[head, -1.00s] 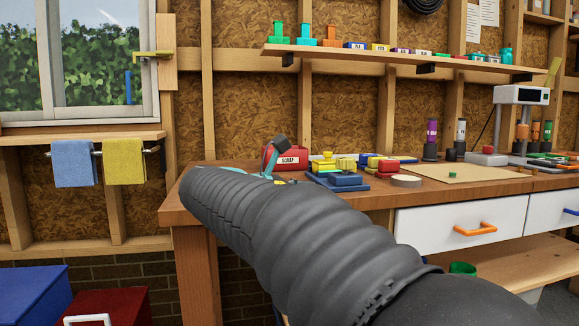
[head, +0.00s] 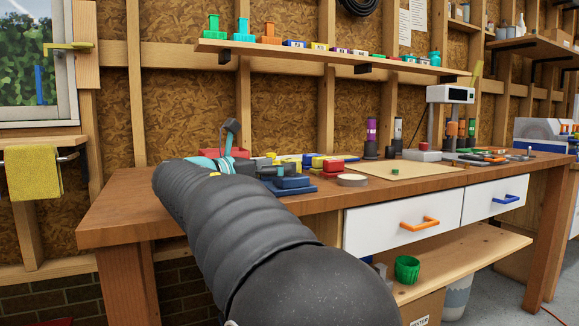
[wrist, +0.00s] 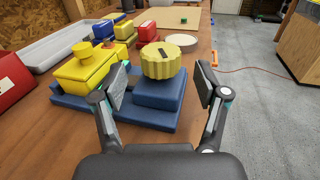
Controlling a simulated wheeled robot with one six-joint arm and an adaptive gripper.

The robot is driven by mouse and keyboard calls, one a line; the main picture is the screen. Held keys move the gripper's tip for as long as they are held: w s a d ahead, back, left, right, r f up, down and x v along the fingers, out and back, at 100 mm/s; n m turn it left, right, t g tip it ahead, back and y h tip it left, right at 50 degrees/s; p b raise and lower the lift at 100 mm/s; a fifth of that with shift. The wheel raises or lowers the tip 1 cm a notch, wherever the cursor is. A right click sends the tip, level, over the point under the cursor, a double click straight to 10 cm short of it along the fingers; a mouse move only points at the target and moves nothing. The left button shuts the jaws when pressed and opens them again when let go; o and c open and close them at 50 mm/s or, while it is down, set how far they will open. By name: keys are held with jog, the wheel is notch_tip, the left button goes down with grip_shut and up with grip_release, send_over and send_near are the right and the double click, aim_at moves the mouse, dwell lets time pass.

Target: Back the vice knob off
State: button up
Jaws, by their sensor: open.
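The vice shows in the wrist view with a blue stepped base (wrist: 150,112), a yellow block (wrist: 82,72) on its left part and a ribbed yellow knob (wrist: 163,62) with a dark mark on top. In the head view its blue base (head: 292,184) shows beyond my arm, and the knob cannot be made out. My gripper (wrist: 160,84) is open and empty, its two fingers apart on the left and right of the knob in the picture. The left finger is near the blue block. I cannot tell whether either finger touches. In the head view my gripper (head: 250,150) is partly hidden.
A red box (head: 210,153) stands behind my gripper, partly hidden. Several coloured blocks (wrist: 122,30) and a pale round disc (wrist: 181,42) lie beyond the vice. A tan mat (head: 410,170) covers the bench (head: 120,215) farther right. Bench space right of the vice is clear.

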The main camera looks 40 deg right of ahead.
jog(key=shift+d, duration=2.05)
jog(key=c, duration=1.2)
